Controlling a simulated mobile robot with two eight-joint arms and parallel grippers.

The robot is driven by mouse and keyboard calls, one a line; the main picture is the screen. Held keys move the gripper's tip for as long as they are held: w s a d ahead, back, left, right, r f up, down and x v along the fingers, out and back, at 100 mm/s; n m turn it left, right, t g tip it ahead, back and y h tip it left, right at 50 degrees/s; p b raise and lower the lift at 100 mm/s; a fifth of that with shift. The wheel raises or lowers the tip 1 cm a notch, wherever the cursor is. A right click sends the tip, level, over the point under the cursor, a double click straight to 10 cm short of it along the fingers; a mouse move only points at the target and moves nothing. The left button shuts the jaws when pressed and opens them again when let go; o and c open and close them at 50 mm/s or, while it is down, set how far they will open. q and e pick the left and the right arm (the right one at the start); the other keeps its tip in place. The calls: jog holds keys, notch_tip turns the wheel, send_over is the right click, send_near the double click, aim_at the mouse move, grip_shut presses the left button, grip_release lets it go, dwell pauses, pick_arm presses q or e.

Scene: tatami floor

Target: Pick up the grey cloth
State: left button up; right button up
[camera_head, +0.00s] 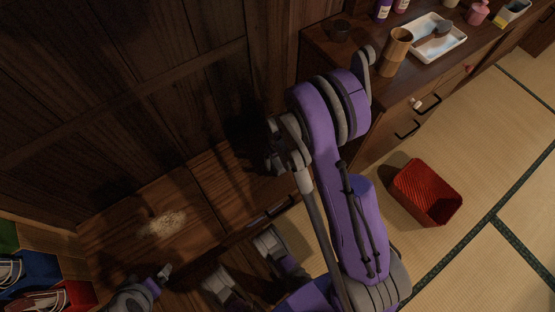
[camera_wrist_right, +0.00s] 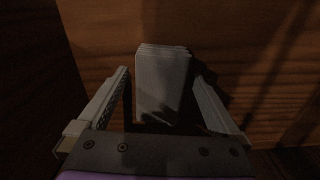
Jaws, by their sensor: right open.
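The grey cloth (camera_wrist_right: 163,84) shows in the right wrist view as a folded, layered block on a brown wooden surface. It is between the two fingers of my right gripper (camera_wrist_right: 163,100). The gripper is open, with dark gaps between the fingers and the cloth. In the head view my right gripper (camera_head: 277,148) is in shadow beside the dark wood panelling, and I cannot make out the cloth there. What seems to be my left gripper (camera_head: 158,280) shows small at the lower left; its jaws are unclear.
A dresser (camera_head: 382,122) bears a white tray (camera_head: 455,50), a wooden cup (camera_head: 395,52) and several bottles. A red basket (camera_head: 427,192) stands on the tatami floor. A pale crumbly patch (camera_head: 162,223) lies on the wood at left, near coloured boxes (camera_head: 38,270).

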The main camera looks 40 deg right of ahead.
jog(key=c, duration=1.3)
notch_tip(320, 180, up, 10)
jog(key=p, duration=0.3)
jog(key=shift+p, duration=0.3)
